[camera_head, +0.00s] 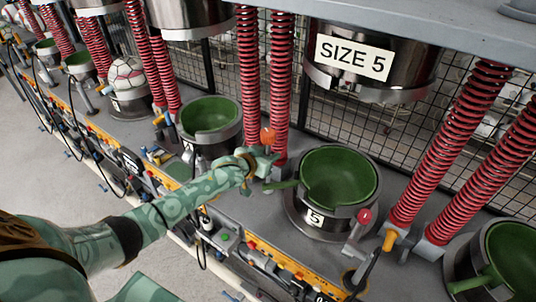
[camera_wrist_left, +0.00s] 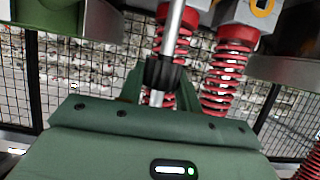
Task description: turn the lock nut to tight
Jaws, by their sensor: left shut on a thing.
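My left gripper (camera_head: 266,160) reaches in from the left, between two green-lined press cups, at the foot of a pair of red springs. In the left wrist view, a black ribbed collar (camera_wrist_left: 165,76), which looks like the lock nut, sits on an upright silver rod (camera_wrist_left: 174,30). My left gripper (camera_wrist_left: 162,92) is shut around it, its green fingers partly hidden by the gripper body. An orange knob (camera_head: 267,137) shows just above the gripper in the head view. The nut itself is hidden there. My right gripper is not in view.
A press cup marked 5 (camera_head: 341,177) stands right of the gripper, under a metal head labelled SIZE 5 (camera_head: 354,58). Another green cup (camera_head: 210,115) stands behind left. Red springs (camera_head: 280,85) rise close behind the gripper. Wire mesh backs the bench.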

